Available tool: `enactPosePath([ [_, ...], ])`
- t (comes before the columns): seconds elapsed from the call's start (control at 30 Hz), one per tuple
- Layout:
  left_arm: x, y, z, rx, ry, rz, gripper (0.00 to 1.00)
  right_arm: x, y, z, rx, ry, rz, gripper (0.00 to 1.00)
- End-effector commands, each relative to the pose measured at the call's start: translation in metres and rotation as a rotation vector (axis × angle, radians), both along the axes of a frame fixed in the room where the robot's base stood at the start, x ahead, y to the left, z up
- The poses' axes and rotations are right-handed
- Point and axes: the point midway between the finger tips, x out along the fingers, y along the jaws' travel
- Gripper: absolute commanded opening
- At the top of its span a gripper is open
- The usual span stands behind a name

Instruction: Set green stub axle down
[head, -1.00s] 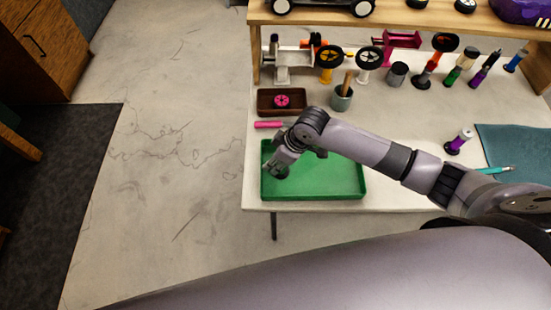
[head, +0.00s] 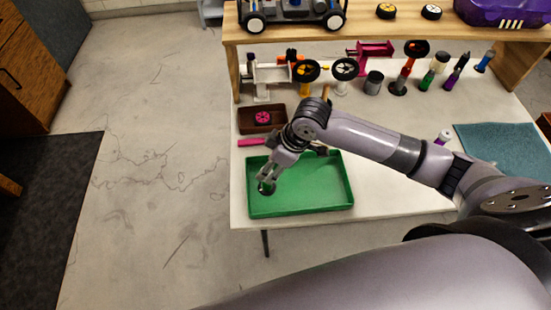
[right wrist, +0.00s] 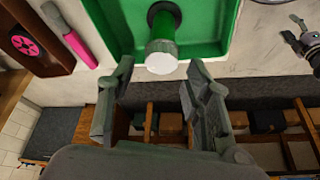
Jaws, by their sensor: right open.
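The green stub axle (right wrist: 164,28) stands in the green tray (right wrist: 212,20) in the right wrist view, with a black disc at its base and a pale grey end towards me. In the head view only its dark base (head: 267,188) shows clearly, at the left side of the green tray (head: 320,209); my gripper hides most of the rest. My right gripper (head: 270,178) is over that spot. In the right wrist view its two fingers (right wrist: 160,76) are spread apart, with a gap between them and the axle's end.
A brown tray (head: 245,125) with a pink wheel (head: 263,118) and a pink marker (head: 252,142) lie behind the green tray. Other coloured axles, wheels and a grey pot (head: 374,83) stand farther back under a wooden shelf (head: 390,32). A teal mat (head: 500,150) lies at right.

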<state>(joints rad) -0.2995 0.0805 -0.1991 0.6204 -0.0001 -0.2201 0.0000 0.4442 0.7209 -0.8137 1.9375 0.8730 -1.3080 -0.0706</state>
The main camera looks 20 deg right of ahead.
Motion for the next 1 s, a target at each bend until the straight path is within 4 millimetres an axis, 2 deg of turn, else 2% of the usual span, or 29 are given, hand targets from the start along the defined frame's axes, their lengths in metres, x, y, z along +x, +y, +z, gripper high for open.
enactPosePath([
  [0.1,0.0,0.0,-0.001,0.0,0.0,0.0,0.51,-0.004,-0.007,0.019,0.0,-0.002,-0.001,0.46],
  [0.3,0.0,0.0,-0.002,0.0,0.0,0.0,0.51,-0.008,-0.012,0.035,0.0,0.0,0.001,0.46],
  [1.0,0.001,0.0,-0.002,0.0,-0.001,-0.001,0.51,-0.009,-0.012,0.037,0.0,0.001,0.0,0.46],
])
